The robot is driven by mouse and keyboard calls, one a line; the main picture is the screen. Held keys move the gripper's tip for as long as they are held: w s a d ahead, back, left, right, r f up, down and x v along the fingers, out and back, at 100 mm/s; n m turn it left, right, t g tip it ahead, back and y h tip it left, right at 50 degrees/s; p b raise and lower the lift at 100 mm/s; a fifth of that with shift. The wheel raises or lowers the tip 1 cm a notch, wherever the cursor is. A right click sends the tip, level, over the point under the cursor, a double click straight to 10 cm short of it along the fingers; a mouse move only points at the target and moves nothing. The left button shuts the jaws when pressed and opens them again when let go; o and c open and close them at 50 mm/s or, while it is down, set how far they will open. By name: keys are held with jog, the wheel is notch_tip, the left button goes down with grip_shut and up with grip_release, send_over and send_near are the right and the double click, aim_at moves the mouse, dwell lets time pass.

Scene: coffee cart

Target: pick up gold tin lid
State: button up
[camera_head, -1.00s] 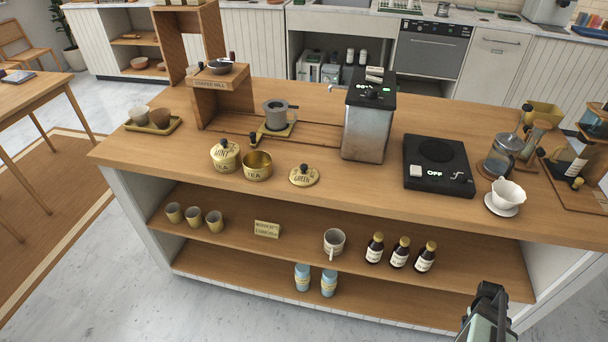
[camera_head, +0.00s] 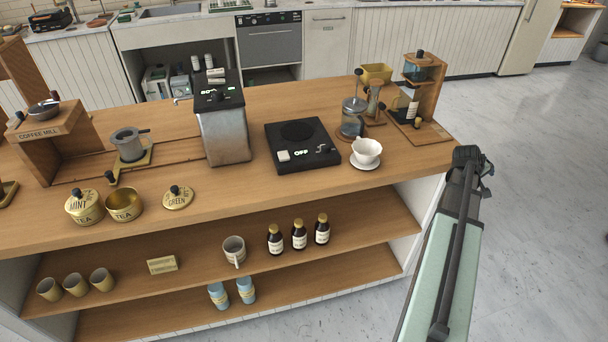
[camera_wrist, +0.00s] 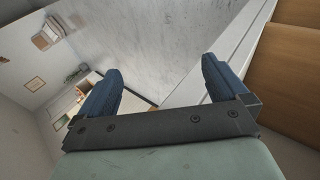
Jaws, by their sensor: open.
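The gold tin lid (camera_head: 178,197), labelled GREEN with a dark knob, lies flat on the wooden counter in the head view. It sits right of an open gold tin (camera_head: 124,205) marked TEA. Another gold tin (camera_head: 84,207), marked MINT TEA, stands further left with a lid and dark knob on it. My gripper shows in the wrist view (camera_wrist: 160,88), its two blue fingers wide apart with nothing between them. In the head view my arm is at the right, beyond the counter's right end, far from the lid. The lid is not in the wrist view.
A metal boiler (camera_head: 224,135), a black hot plate (camera_head: 302,146) and a white dripper (camera_head: 367,152) stand on the counter right of the lid. A coffee mill stand (camera_head: 45,130) is behind the tins. The counter just right of the lid is clear. Cups and bottles fill the shelf below.

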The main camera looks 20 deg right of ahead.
jog(key=w+a+r+t+h, duration=0.1)
jog(key=w+a+r+t, duration=0.15)
jog(key=r, duration=1.25)
jog(key=w+a+r+t, duration=0.1)
jog(key=w+a+r, duration=0.15)
jog(key=r, duration=1.25)
jog(key=w+a+r+t+y, duration=0.2)
jog(key=w+a+r, duration=0.2)
jog(key=a+r, duration=0.55)
jog(key=w+a+f+m+y, duration=0.1)
jog(key=w+a+f+y, duration=0.15)
jog(key=a, duration=0.55)
jog(key=w+a+f+m+y, duration=0.1)
jog(key=w+a, duration=0.2)
jog(key=a, duration=0.5)
jog(key=m+g+y, duration=0.2)
jog(key=g+y, duration=0.2)
jog(key=g, duration=0.4)
send_over(174, 187)
notch_tip(174, 187, down, 15)
jog(key=shift+t, duration=0.25)
jog(key=shift+f, duration=6.7)
jog(key=shift+c, duration=0.4)
